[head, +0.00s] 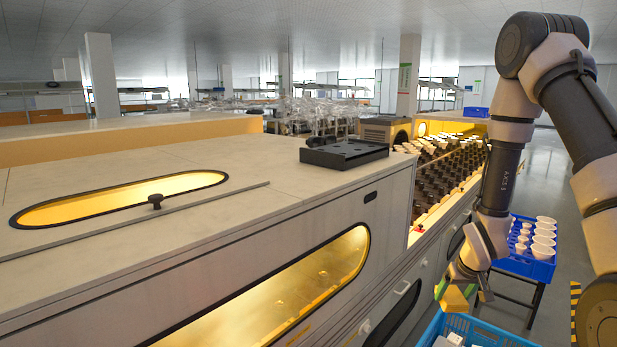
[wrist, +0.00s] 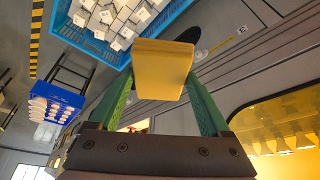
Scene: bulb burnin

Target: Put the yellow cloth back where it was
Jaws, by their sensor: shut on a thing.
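The yellow cloth (head: 454,300) looks like a thick folded pad. In the wrist view the cloth (wrist: 162,70) sits between the two green fingers at their tips. My gripper (head: 465,284) is shut on it and points downward beside the machine's side, near the blue crate at the bottom of the head view. In the wrist view my gripper (wrist: 160,82) has a finger on each side of the cloth. The fingers partly hide its side edges.
The blue crate (head: 500,338) holds small white boxes. A blue tray (head: 524,266) of white bulbs stands on a stand at right. A black flat tray (head: 344,153) lies on the machine's pale top (head: 240,165). Dark sockets with bulbs (head: 445,165) fill the bed behind.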

